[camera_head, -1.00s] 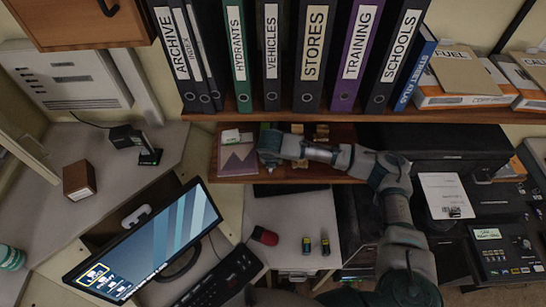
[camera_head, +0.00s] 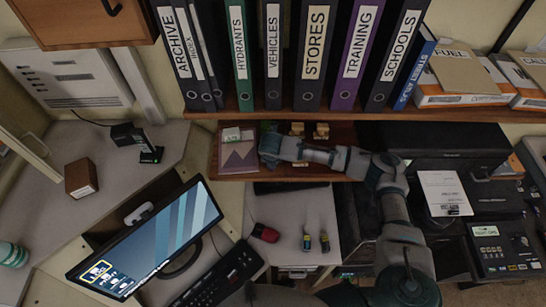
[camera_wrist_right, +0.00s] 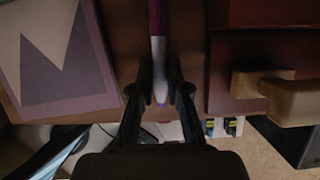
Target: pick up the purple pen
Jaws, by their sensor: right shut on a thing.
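The purple pen (camera_wrist_right: 158,20) shows in the right wrist view, with a purple upper body and a pale grey lower part ending in a violet tip. It lies lengthwise between the fingers of my right gripper (camera_wrist_right: 160,92), which is shut on it. In the head view my right gripper (camera_head: 266,152) is at the wooden shelf under the binders, beside the purple-and-beige book. The pen is hidden there behind the gripper. My left gripper is not in view.
The book (camera_head: 238,155) lies close to the left of my right gripper. Wooden blocks (camera_head: 320,131) stand on the shelf (camera_head: 345,132) to its right. Binders (camera_head: 313,60) line the upper shelf. A monitor (camera_head: 150,245) and a red mouse-like object (camera_head: 264,233) are below.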

